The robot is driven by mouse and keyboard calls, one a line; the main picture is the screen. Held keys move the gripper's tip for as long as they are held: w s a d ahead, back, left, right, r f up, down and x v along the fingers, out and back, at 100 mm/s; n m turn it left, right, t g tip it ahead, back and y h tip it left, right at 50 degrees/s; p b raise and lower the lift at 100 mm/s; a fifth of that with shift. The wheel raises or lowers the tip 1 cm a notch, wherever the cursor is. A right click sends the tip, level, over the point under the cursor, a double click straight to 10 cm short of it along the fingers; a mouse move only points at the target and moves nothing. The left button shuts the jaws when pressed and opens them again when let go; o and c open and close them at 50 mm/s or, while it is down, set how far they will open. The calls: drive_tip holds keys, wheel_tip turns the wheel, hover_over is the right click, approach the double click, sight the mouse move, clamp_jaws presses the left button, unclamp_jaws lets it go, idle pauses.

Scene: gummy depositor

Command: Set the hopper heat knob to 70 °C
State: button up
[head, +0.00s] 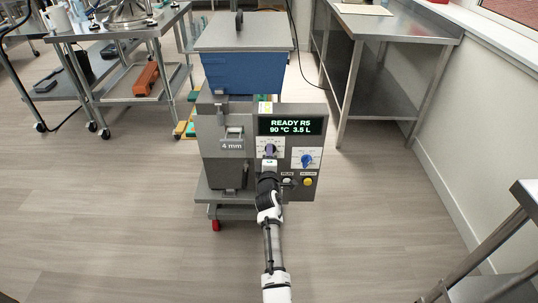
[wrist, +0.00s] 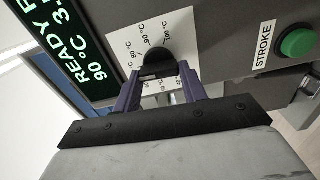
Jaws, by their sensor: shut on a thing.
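The hopper heat knob (wrist: 156,57) is a dark round knob on a white dial plate (wrist: 125,43) marked in °C, seen in the wrist view. My gripper (wrist: 160,72) has its two purple fingers closed on either side of the knob. The lower part of the dial is partly hidden by the fingers. In the head view my gripper (head: 269,158) reaches the left dial on the depositor's front panel. The display (head: 290,126) reads READY R5, 90 °C, 3.5 L; it also shows partly in the wrist view (wrist: 88,62). I cannot tell the knob's pointer position.
A second, blue knob (head: 306,160) sits right of the heat dial. Small buttons, including a yellow one (head: 308,182), are below. A green button (wrist: 297,42) by a STROKE label shows in the wrist view. The blue hopper (head: 243,73) is above. Open floor surrounds the machine's front.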

drive_tip(key=shift+n, duration=0.3)
idle(0.4)
drive_tip(key=o, duration=1)
drive_tip(key=shift+s, duration=0.1)
drive_tip(key=s+p, duration=1.1)
drive_tip(key=s, duration=0.2)
drive_tip(key=shift+s, duration=0.3)
